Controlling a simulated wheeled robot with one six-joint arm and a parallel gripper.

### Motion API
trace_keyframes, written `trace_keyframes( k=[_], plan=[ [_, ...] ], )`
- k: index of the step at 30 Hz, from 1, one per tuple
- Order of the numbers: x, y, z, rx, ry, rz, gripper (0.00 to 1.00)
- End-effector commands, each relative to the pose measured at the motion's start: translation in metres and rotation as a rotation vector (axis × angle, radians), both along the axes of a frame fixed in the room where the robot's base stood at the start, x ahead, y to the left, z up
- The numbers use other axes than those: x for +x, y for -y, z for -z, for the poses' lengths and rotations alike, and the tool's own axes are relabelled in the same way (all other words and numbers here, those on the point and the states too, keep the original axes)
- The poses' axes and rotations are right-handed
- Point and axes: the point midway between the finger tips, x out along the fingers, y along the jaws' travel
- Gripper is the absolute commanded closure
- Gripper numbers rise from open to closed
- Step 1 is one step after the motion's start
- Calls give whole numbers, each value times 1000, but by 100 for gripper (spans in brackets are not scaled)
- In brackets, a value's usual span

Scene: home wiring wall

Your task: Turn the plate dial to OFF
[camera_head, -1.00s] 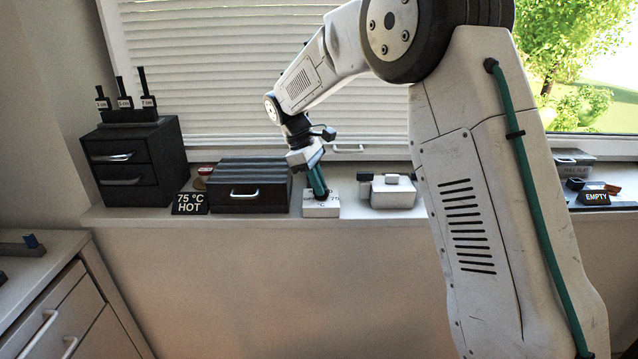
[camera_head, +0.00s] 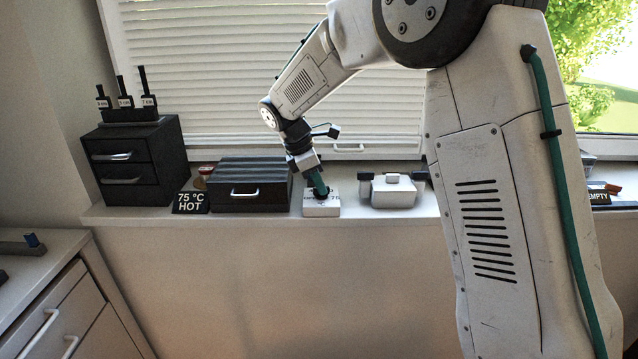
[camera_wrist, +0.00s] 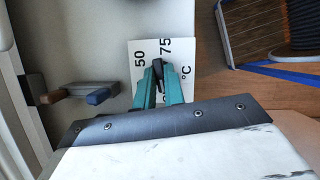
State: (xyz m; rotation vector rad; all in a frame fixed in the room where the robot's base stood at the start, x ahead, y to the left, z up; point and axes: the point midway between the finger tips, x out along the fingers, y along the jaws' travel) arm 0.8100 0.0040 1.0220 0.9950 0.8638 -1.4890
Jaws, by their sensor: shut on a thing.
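The white dial plate (camera_head: 321,208) sits on the sill, between a dark ribbed box and a small white pot. In the wrist view the plate (camera_wrist: 140,52) shows the marks 50, 75 and °C; any OFF mark is hidden or unreadable. The dark dial knob (camera_wrist: 158,70) stands on the plate between my teal fingertips. My gripper (camera_head: 321,193) reaches down onto the plate, and in the wrist view its fingers (camera_wrist: 160,76) are closed on the knob. The knob's pointing direction is mostly hidden by the fingers.
The ribbed box (camera_head: 240,187) stands close on the left, with a "75 °C HOT" sign (camera_head: 190,203) beside it. The white pot (camera_head: 393,191) is close on the right. A black drawer unit (camera_head: 133,165) stands further left. Window blinds hang behind.

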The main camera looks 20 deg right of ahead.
Motion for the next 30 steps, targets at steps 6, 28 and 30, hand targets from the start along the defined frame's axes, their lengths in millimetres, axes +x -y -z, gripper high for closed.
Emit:
trace_keyframes(
  k=[6, 28, 30],
  plan=[
    [1, -1, -1, 1, 5, -4, 100],
    [2, -11, -26, 1, 4, -3, 67],
    [3, -16, -37, 1, 4, -4, 67]
  ],
)
